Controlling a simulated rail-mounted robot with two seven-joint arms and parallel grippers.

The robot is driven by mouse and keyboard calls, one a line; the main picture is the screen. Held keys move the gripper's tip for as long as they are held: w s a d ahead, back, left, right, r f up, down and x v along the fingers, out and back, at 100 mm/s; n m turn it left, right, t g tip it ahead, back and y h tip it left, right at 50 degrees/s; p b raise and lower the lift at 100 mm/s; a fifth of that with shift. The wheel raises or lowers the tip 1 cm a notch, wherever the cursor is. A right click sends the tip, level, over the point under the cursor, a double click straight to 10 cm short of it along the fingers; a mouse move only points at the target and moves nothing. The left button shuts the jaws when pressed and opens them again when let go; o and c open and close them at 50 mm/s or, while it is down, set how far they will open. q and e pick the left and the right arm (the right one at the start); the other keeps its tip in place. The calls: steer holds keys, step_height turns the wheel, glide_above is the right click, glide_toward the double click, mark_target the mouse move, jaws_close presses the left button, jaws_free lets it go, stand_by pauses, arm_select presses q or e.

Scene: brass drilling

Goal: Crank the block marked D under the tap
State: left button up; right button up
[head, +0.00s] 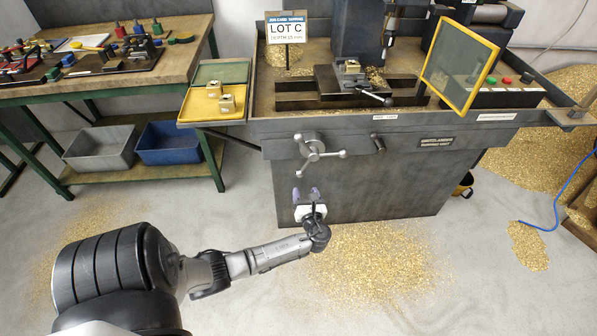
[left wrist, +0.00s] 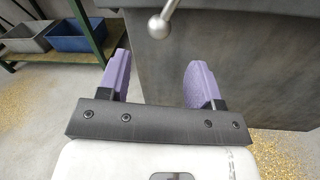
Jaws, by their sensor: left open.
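A three-armed crank wheel (head: 313,147) with ball-ended spokes is on the front of the dark machine. One ball knob (left wrist: 158,27) shows at the top of the left wrist view. My left gripper (head: 307,195) has purple fingers and is just below the wheel, in front of the cabinet, apart from it. In the left wrist view its fingers (left wrist: 158,75) are spread with nothing between them. A brass block (head: 350,66) sits in the vise (head: 345,80) on the machine bed; any letter on it is too small to read. The spindle (head: 390,24) is at the upper right of the vise, its tip unclear.
A yellow tray (head: 186,113) left of the bed holds two brass blocks. A LOT C sign (head: 286,27) stands behind. A yellow-framed guard (head: 432,86) is right of the vise. A second, smaller handle (head: 378,144) is right of the wheel. Shavings cover parts of the floor.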

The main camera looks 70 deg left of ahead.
mark_target(300, 174)
arm_select(q)
steer(key=a+b, duration=0.1)
steer(key=a, duration=0.2)
steer(key=w+a+b, duration=0.1)
steer(key=a, duration=0.3)
steer(key=w+a+b, duration=0.1)
steer(key=a, duration=0.3)
steer(key=shift+a+b, duration=0.15)
steer(key=shift+b, duration=0.25)
steer(key=c, duration=0.6)
jaws_close()
